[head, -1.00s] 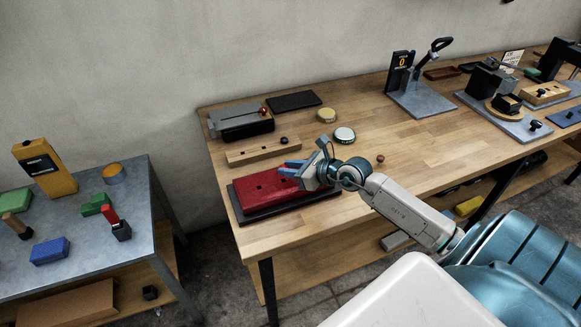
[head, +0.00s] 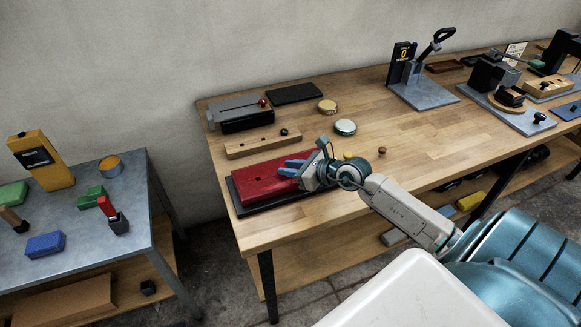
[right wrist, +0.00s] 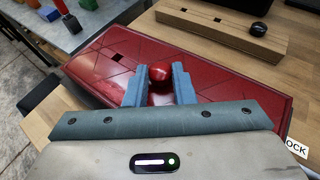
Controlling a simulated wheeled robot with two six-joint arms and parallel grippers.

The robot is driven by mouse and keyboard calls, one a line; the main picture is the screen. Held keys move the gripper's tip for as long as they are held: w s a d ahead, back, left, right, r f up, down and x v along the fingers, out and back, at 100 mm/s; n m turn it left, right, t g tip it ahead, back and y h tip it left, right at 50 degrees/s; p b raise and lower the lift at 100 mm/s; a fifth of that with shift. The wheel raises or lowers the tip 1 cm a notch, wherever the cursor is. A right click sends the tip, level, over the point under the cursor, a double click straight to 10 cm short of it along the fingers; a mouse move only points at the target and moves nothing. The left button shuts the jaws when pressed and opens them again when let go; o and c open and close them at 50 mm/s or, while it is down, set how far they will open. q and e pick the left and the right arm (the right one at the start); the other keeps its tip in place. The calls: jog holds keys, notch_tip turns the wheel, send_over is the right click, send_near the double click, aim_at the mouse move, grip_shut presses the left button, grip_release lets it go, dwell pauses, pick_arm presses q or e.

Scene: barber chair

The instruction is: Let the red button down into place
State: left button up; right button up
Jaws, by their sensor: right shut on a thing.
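The red button (right wrist: 160,72), a round glossy knob, stands between the two blue fingers of my right gripper (right wrist: 158,82) in the right wrist view. The gripper is shut on it, over the red panel (head: 258,190). The panel also shows in the right wrist view (right wrist: 105,62), with a square hole left of the button. The button's underside is hidden, so I cannot tell whether it touches the panel. My left gripper is not in view.
A wooden block with holes (head: 250,144) and a black knob (head: 284,132) lies behind the panel.

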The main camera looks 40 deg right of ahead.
jog(key=o, duration=1)
jog(key=shift+s+d+r, duration=0.1)
jog(key=shift+s+d, duration=0.15)
jog(key=shift+s, duration=0.25)
jog(key=v, duration=0.4)
jog(key=shift+s+r, duration=0.1)
jog(key=shift+r, duration=0.05)
jog(key=shift+p+v, duration=2.4)
jog(key=shift+v, duration=0.35)
jog(key=shift+a, duration=0.1)
